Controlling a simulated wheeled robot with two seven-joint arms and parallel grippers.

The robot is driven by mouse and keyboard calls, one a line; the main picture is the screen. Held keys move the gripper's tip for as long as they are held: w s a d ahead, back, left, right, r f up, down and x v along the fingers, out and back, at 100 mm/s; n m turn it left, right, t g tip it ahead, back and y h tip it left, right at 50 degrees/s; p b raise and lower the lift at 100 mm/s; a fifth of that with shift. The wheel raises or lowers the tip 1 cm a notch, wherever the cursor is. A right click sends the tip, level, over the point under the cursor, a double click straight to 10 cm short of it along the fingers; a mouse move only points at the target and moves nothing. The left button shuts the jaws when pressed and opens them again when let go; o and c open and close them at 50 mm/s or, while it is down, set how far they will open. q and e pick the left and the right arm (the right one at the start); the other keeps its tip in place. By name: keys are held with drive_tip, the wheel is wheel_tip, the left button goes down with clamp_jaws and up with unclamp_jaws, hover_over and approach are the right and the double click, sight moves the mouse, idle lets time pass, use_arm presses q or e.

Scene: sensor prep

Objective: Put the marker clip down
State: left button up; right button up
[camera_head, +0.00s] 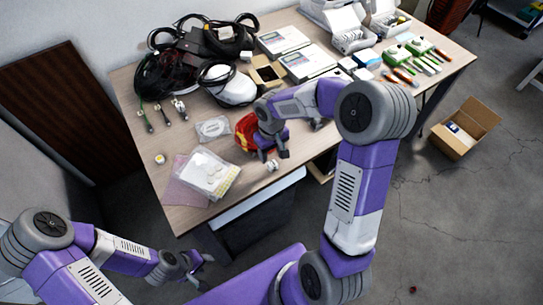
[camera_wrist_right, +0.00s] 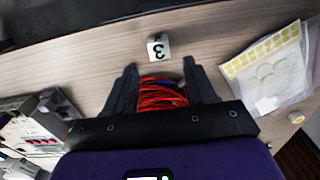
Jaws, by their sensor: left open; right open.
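The marker clip, a small white block with a black "3", stands on the table near its front edge in the head view (camera_head: 272,166). In the right wrist view the marker clip (camera_wrist_right: 159,47) lies just beyond my fingertips, apart from them. My right gripper (camera_head: 272,154) is open and low over the table beside the clip; its spread fingers also show in the right wrist view (camera_wrist_right: 160,66). My left gripper (camera_head: 203,270) is open and empty, off the table at the lower left.
A red cable coil (camera_wrist_right: 165,94) shows between and below my right fingers. A clear bag with white discs (camera_head: 207,176) lies left of the clip on the table (camera_head: 180,125). Black cables (camera_head: 160,75), boxes and green-handled tools fill the back. An open carton (camera_head: 462,130) is on the floor.

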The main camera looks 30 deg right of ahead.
sight(272, 163)
use_arm(q)
wheel_tip(272, 163, up, 2)
drive_tip(key=shift+r+p, duration=0.1)
drive_tip(key=shift+p, duration=0.7)
use_arm(e)
wheel_tip(272, 163, up, 7)
